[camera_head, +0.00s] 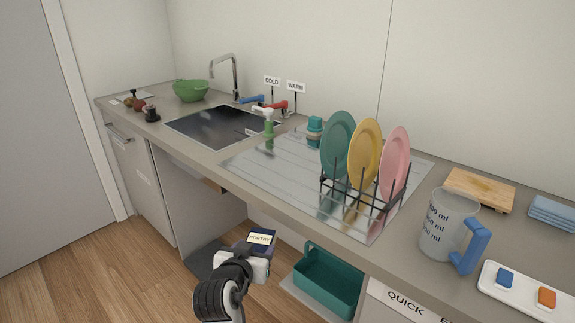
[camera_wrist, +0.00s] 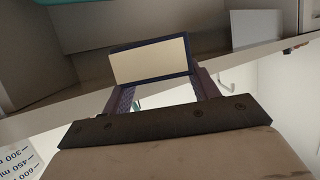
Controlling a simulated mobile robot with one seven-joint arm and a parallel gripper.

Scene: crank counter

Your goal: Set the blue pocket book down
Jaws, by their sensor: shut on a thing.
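The blue pocket book (camera_head: 259,241) is dark blue with a pale label reading "POETRY". My gripper (camera_head: 243,256) is shut on it and holds it in the air in front of the counter, below the level of the worktop in the head view. In the wrist view the book (camera_wrist: 151,61) shows a cream face with a dark blue edge, between the two fingers of my gripper (camera_wrist: 162,90). The finger contact on the book is partly hidden in the head view.
The counter (camera_head: 215,173) holds a sink (camera_head: 215,125), a rack with plates (camera_head: 345,195), a measuring jug (camera_head: 448,225), a wooden board (camera_head: 480,188) and a white tray (camera_head: 520,290). A teal bin (camera_head: 326,283) stands below. Part of the steel drainer is bare.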

